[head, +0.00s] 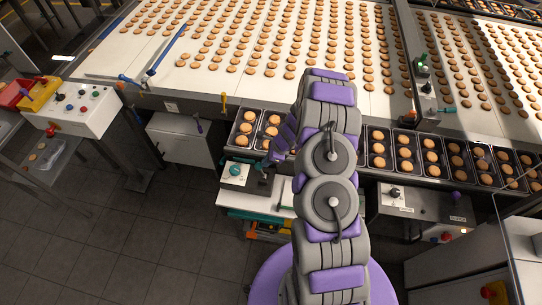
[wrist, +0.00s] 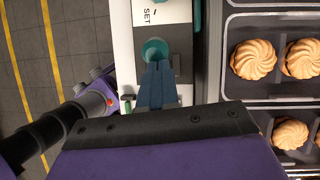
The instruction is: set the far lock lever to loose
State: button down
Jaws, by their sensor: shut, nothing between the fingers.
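My gripper (wrist: 158,68) is shut and empty in the wrist view, its dark blue fingertips together. They point at a round teal knob (wrist: 154,50) on a white box marked "SET" (wrist: 158,14); whether they touch it I cannot tell. The knob also shows in the head view (head: 236,170), on the small box left of my arm. No lever is clearly labelled as the far lock lever. Neither's setting is readable.
Dark trays of biscuits (head: 378,148) line the conveyor's front edge, and trays lie close right of my gripper in the wrist view (wrist: 275,103). A control box with buttons (head: 85,105) stands at the left. The tiled floor (head: 150,235) at front left is clear.

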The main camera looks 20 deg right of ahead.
jog(key=shift+w+a+g+h+p, duration=0.4)
jog(key=shift+a+h+p, duration=0.3)
jog(key=shift+p, duration=0.3)
jog(key=shift+w+a+p, duration=0.4)
jog(key=shift+w+p, duration=0.05)
jog(key=shift+p, duration=0.15)
jog(key=shift+w+a+f, duration=0.2)
jog(key=shift+w+a, duration=0.1)
jog(key=shift+a, duration=0.45)
jog(key=shift+d+r, duration=0.1)
